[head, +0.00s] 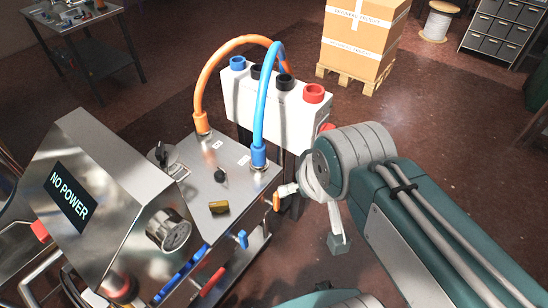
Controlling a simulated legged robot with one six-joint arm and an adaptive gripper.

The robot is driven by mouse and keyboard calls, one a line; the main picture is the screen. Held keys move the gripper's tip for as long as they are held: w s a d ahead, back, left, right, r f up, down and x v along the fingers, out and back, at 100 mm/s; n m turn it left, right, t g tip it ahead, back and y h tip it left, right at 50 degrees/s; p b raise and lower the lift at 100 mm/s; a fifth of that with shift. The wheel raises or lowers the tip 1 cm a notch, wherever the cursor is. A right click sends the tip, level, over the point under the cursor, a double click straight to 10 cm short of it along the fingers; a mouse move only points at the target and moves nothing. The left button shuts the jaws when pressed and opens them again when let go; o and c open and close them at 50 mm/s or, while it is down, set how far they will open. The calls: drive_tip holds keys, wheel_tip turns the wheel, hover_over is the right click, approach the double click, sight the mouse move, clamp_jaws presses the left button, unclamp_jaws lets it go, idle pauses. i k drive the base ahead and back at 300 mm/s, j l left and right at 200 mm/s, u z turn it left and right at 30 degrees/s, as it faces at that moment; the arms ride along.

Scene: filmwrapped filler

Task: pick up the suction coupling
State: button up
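No part is plainly marked as the suction coupling, and I cannot tell which fitting it is. An orange hose coupling (202,122) and a blue hose coupling (259,155) stand upright on the steel cabinet top (200,180). A small brass-yellow piece (219,207) lies near the top's front edge. My gripper (312,216) is at the cabinet's right side, with its fingers spread apart and nothing seen between them. One finger points left, close to an orange handle (277,202); I cannot tell if they touch. The other finger hangs down.
A white manifold (270,105) with blue, black and red ports stands behind the cabinet. The orange hose (215,62) and blue hose (268,90) arch above.

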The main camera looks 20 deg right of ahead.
sight(259, 160)
drive_tip(key=i+l+u, duration=0.1)
drive_tip(key=l+u, duration=0.15)
drive_tip(key=u, duration=0.2)
drive_tip(key=i+l+u, duration=0.1)
drive_tip(key=l+u, duration=0.15)
drive_tip(key=u, duration=0.15)
drive_tip(key=l+u, duration=0.3)
drive_tip(key=u, duration=0.15)
drive_tip(key=l+u, duration=0.15)
drive_tip(key=l, duration=0.85)
drive_tip(key=l+u, duration=0.15)
drive_tip(key=l, duration=0.8)
drive_tip(key=k, duration=0.1)
